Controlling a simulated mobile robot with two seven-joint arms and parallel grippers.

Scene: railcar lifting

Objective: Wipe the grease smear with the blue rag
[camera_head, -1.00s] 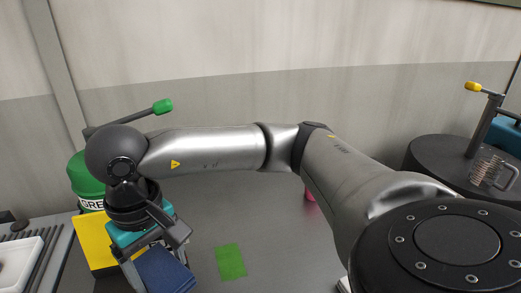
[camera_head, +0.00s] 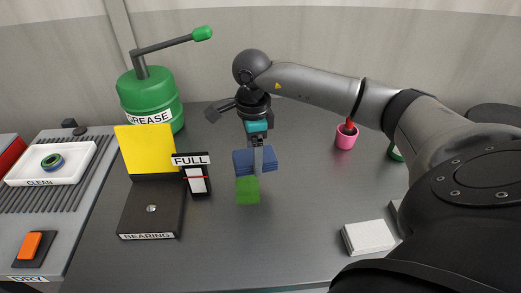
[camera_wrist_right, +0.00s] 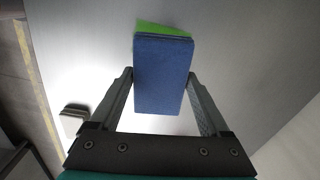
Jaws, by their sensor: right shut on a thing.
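My right gripper (camera_head: 256,150) points down over the grey bench and is shut on the folded blue rag (camera_head: 243,161). The rag also shows between the two fingers in the right wrist view (camera_wrist_right: 162,75). A flat green patch (camera_head: 248,190), which looks like the grease smear, lies on the bench just below the rag in the head view. Its edge also shows past the rag's far end in the wrist view (camera_wrist_right: 160,29). I cannot tell whether the rag touches the patch. My left gripper is not in view.
Left of the rag stand a FULL gauge (camera_head: 197,180), a black BEARING box with yellow lid (camera_head: 150,205) and a green GREASE pump (camera_head: 150,95). A CLEAN tray (camera_head: 52,162) holds a ring. A pink cup (camera_head: 345,135) and white block (camera_head: 368,238) stand right. Bench between is clear.

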